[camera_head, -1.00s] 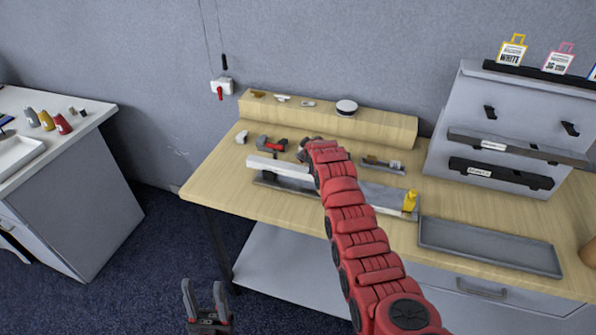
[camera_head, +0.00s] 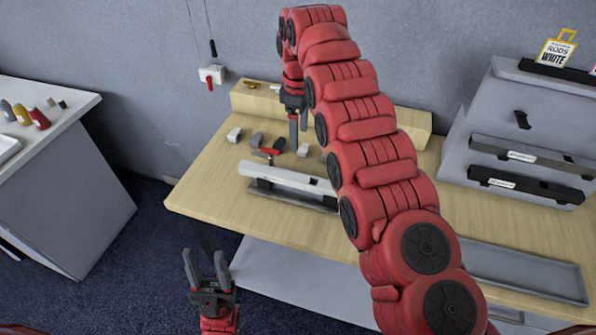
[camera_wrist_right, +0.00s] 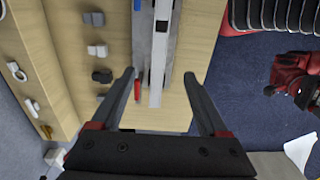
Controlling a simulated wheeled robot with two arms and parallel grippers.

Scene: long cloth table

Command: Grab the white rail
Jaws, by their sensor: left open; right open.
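The white rail (camera_head: 276,175) lies on a grey holder (camera_head: 262,189) near the front of the wooden table. My right arm hides its right end. In the right wrist view the rail (camera_wrist_right: 159,60) runs up the picture between my fingers, and they do not touch it. My right gripper (camera_head: 298,130) is open and points down, above the table and behind the rail in the head view; it also shows in the right wrist view (camera_wrist_right: 159,75). My left gripper (camera_head: 205,254) is open and empty in front of the table, low down.
A red-handled clamp (camera_head: 272,151) lies just behind the rail. Several small grey blocks (camera_head: 234,134) stand behind it. A wooden step (camera_head: 247,97) runs along the back. A grey tray (camera_head: 525,272) and a rack with dark bars (camera_head: 525,185) are at right.

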